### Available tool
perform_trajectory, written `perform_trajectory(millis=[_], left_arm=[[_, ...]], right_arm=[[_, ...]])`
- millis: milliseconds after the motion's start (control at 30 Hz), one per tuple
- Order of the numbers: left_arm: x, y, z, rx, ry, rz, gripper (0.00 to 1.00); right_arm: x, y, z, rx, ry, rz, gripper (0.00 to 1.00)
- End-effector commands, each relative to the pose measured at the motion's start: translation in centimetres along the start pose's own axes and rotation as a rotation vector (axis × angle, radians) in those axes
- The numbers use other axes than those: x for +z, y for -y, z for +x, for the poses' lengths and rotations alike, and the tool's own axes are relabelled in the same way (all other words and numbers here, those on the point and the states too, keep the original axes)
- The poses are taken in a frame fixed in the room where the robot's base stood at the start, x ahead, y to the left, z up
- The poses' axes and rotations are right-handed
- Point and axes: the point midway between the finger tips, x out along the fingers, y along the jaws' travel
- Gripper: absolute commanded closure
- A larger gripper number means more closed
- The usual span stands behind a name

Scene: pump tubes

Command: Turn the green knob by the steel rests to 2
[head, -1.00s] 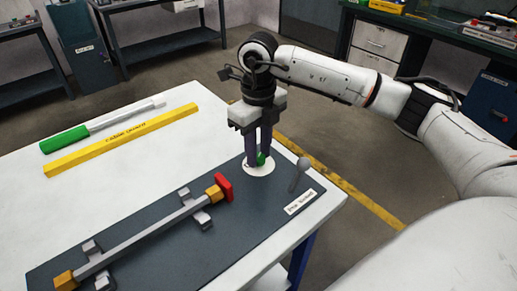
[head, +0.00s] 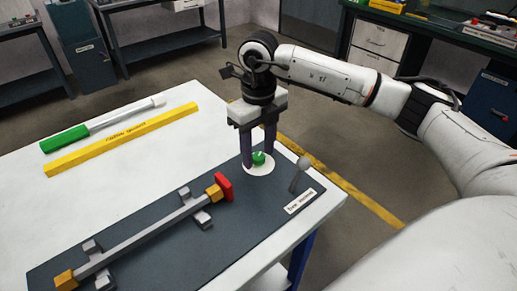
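The green knob (head: 259,158) sits on a round white dial (head: 258,169) at the far right part of the dark mat (head: 150,253). My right gripper (head: 259,162) points straight down over the dial. Its two dark fingers stand apart on either side of the knob, with a visible gap, so it looks open. The dial's numbers are too small to read. The steel rests (head: 202,220) hold a grey bar with orange end blocks and a red end piece (head: 224,187), left of the dial. My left gripper is out of view.
A grey lever with a ball top (head: 303,163) stands close to the right of the dial, beside a white label (head: 300,202). A yellow bar (head: 122,140) and a green-handled tool (head: 65,139) lie at the back left of the white table (head: 150,171).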

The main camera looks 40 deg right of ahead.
Motion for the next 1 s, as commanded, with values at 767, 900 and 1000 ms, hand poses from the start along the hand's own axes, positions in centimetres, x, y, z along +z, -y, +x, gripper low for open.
perform_trajectory(millis=[767, 900, 1000], left_arm=[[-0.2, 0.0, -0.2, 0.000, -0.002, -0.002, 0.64], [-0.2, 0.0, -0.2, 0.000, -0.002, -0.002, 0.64], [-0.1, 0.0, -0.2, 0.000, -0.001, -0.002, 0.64]], right_arm=[[0.1, 0.0, -10.0, 0.000, 0.002, 0.000, 0.55], [0.0, 0.0, -10.3, 0.000, 0.000, 0.000, 0.55], [0.0, 0.0, -10.3, 0.000, 0.000, 0.000, 0.55]])
